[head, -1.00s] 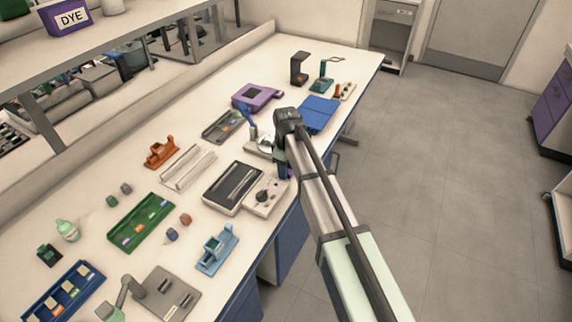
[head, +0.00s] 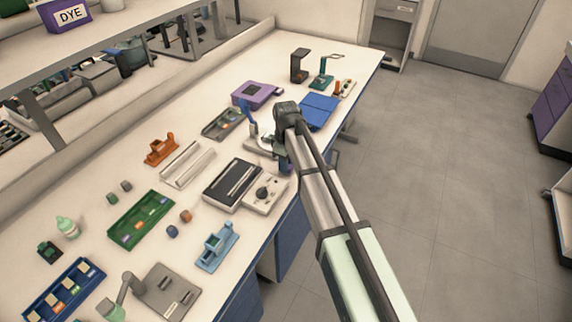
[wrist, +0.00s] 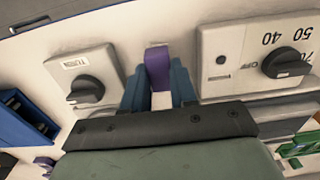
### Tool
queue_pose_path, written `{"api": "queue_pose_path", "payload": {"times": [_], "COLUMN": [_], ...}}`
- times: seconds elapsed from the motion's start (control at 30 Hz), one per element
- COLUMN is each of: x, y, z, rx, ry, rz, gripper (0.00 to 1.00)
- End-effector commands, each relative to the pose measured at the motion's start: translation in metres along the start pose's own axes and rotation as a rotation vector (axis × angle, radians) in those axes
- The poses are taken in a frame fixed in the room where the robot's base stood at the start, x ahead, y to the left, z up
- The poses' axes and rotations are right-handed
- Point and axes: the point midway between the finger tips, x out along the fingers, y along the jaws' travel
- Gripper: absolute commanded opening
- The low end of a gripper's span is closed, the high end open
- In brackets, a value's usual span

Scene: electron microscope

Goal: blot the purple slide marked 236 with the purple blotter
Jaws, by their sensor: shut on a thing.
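My gripper (wrist: 158,75) is shut on a purple block, which looks like the purple blotter (wrist: 158,62). The block stands upright between the two blue-grey fingers in the wrist view. Below it in that view is the pale bench top, between two knob boxes. In the head view my gripper (head: 284,168) is mostly hidden by my own arm, just beyond the knob box at the bench's front edge. I cannot make out a purple slide marked 236; the markings on the small slides are too small to read.
A knob box with numbers (wrist: 255,60) and another knob box (wrist: 85,75) flank my gripper. In the head view a green tray (head: 120,243), a dark tray (head: 210,133), a purple device (head: 268,92) and a blue box (head: 318,108) stand on the bench. Floor is clear at right.

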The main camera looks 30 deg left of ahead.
Motion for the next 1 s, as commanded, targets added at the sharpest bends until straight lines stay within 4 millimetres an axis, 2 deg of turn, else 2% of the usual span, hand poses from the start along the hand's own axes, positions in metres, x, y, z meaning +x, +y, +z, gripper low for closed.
{"api": "queue_pose_path", "payload": {"times": [0.6,1.0], "x": [-0.039,-0.042], "y": [0.0,-0.001], "z": [0.0,-0.002], "rx": [0.0,-0.002], "ry": [0.0,0.001], "rz": [0.0,0.001], "gripper": [0.12,0.12]}}
